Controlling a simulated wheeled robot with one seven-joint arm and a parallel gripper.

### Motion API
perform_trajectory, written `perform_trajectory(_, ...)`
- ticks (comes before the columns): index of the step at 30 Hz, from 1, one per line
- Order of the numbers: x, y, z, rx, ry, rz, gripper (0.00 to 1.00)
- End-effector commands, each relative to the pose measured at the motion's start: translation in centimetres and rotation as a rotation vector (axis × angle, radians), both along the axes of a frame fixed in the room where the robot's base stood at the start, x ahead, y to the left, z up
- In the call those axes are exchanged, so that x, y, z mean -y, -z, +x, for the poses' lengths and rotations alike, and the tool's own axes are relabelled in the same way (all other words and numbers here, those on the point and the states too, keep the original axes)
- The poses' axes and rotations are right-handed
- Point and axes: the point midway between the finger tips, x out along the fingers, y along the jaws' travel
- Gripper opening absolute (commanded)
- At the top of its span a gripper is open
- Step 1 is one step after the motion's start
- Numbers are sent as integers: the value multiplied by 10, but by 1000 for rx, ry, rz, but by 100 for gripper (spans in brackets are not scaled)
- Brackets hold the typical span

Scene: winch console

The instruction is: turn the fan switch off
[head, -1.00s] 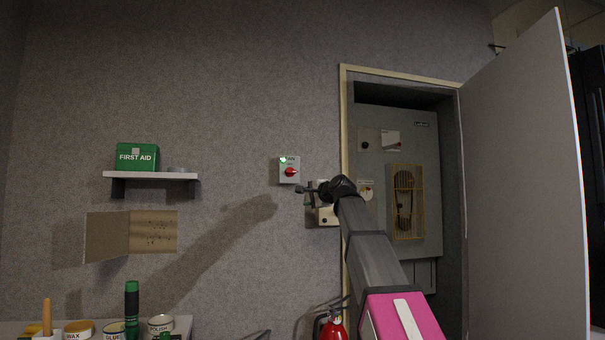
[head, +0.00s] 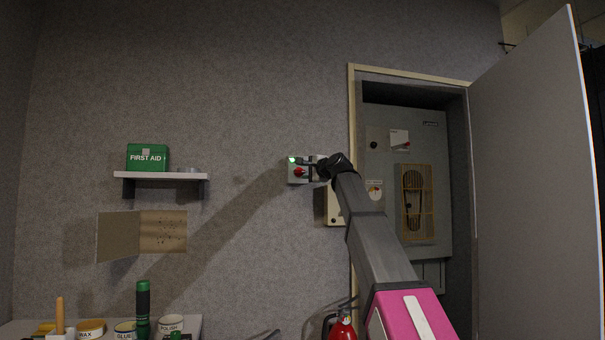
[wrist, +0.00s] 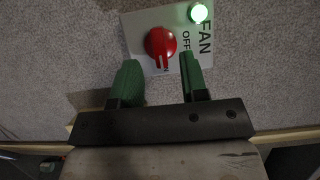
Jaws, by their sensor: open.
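The fan switch is a pale plate (head: 292,180) on the wall with a red rotary knob (head: 299,172) and a lit green lamp (head: 292,160). In the wrist view the plate (wrist: 140,24) reads FAN and OFF, with the red knob (wrist: 160,43) and the glowing lamp (wrist: 197,13). The knob's pointer is turned away from the OFF word. My gripper (wrist: 160,72) is open, its green fingers on either side of the knob's lower end in the wrist view. I cannot tell whether they touch it. In the head view my gripper (head: 312,168) partly covers the plate's right side.
A pale box (head: 334,207) is on the wall below my wrist. The door frame (head: 351,110) and an open door (head: 530,180) are to the right, with a grey cabinet (head: 430,140) behind. A shelf (head: 160,175) with a first aid box (head: 147,157) is at left.

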Motion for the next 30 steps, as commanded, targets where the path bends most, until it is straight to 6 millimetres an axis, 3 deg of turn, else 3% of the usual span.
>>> perform_trajectory(6, -17, 0, 23, 0, 1, 0, 40)
perform_trajectory(15, -19, 0, 25, 0, 1, 0, 40)
perform_trajectory(17, -19, 0, 25, 0, 1, 0, 24)
perform_trajectory(19, -19, 0, 24, 0, 1, 0, 1)
perform_trajectory(30, -19, 0, 24, 7, 0, -26, 0)
